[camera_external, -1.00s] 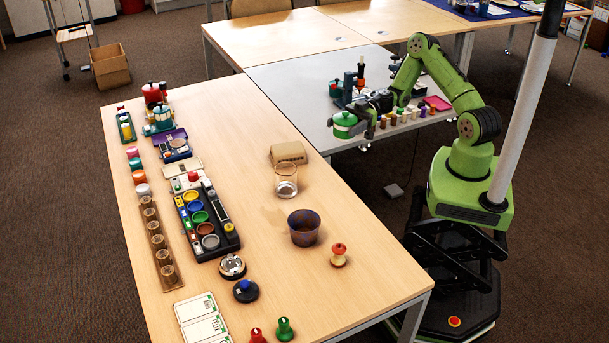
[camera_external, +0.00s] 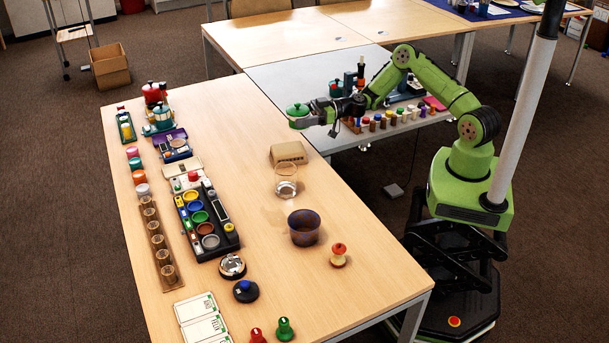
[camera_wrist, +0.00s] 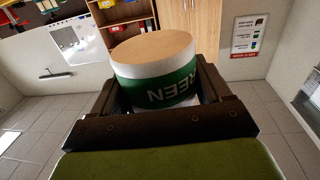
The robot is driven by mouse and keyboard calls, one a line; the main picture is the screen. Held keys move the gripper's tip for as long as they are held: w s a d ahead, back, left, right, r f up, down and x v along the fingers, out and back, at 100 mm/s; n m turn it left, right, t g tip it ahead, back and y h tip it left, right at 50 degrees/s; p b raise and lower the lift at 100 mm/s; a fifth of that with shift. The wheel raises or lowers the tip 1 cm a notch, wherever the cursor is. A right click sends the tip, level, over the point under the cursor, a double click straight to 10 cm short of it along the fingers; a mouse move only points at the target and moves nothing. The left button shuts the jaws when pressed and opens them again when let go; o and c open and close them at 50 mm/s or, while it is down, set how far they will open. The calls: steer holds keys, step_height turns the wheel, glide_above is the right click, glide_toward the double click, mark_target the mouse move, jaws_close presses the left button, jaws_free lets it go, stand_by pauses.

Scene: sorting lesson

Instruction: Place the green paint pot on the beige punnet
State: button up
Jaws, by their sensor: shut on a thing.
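The green paint pot (camera_external: 298,109) is in my gripper (camera_external: 310,116), held up in the air over the far part of the wooden table. In the wrist view the pot (camera_wrist: 158,88) shows a white body, a green band lettered "GREEN" and a tan end face, between the dark jaws of my gripper (camera_wrist: 155,105). The beige punnet (camera_external: 289,152) appears to be the low, blocky beige thing on the table, below the pot in the external picture. Its opening cannot be made out.
A clear glass (camera_external: 286,188) stands close in front of the punnet. A dark blue-and-brown cup (camera_external: 304,238) and an apple core (camera_external: 338,254) stand nearer. A black tray of colored pots (camera_external: 207,222) lies to the left. The table (camera_external: 240,130) is bare left of the punnet.

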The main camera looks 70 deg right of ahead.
step_height(320, 180, down, 9)
steer(key=shift+f+b, duration=0.15)
steer(key=shift+b, duration=0.9)
